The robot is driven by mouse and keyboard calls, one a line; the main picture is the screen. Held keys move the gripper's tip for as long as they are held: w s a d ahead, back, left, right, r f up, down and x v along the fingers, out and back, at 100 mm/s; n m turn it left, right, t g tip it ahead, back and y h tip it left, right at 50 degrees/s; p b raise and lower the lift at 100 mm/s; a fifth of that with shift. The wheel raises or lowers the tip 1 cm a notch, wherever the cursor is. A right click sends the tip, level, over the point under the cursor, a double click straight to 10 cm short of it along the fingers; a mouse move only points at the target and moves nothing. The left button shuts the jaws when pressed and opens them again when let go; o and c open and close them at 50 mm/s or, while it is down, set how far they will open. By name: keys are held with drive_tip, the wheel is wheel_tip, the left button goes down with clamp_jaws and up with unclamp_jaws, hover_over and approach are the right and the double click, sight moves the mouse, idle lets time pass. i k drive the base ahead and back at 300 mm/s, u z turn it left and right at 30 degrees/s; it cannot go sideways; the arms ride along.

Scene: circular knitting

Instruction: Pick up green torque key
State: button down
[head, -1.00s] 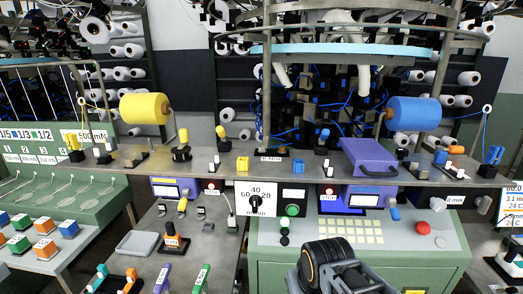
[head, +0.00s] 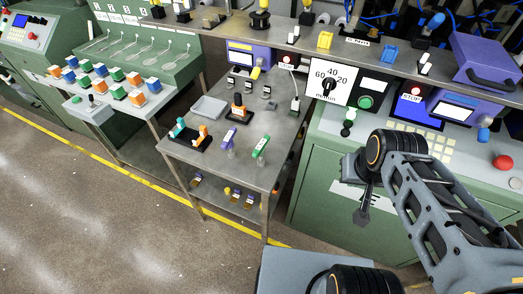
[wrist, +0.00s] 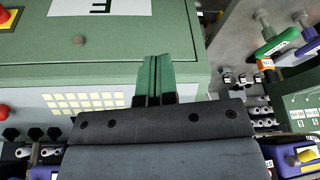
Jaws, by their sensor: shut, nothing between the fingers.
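The green torque key (head: 261,146) stands near the right front corner of the small grey table (head: 203,152). A purple key (head: 229,142) stands to its left. In the wrist view the green key (wrist: 272,45) is at the upper right, beside the purple one (wrist: 308,35). My gripper (head: 361,216) is shut and empty, in front of the green machine cabinet, right of the table and well apart from the key. In the wrist view its closed fingertips (wrist: 155,82) lie over the cabinet.
A black holder with teal and orange pieces (head: 190,134), a grey tray (head: 208,108) and an orange-handled item (head: 238,109) share the tabletop. More items sit on its lower shelf (head: 228,196). The green cabinet (head: 325,180) stands close right. Open floor (head: 80,210) lies at the left front.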

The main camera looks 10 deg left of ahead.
sight(259, 151)
drive_tip(key=z, duration=2.55)
drive_tip(key=k, duration=1.9)
drive_tip(key=u, duration=2.4)
drive_tip(key=i, duration=0.5)
drive_tip(key=z, duration=0.1)
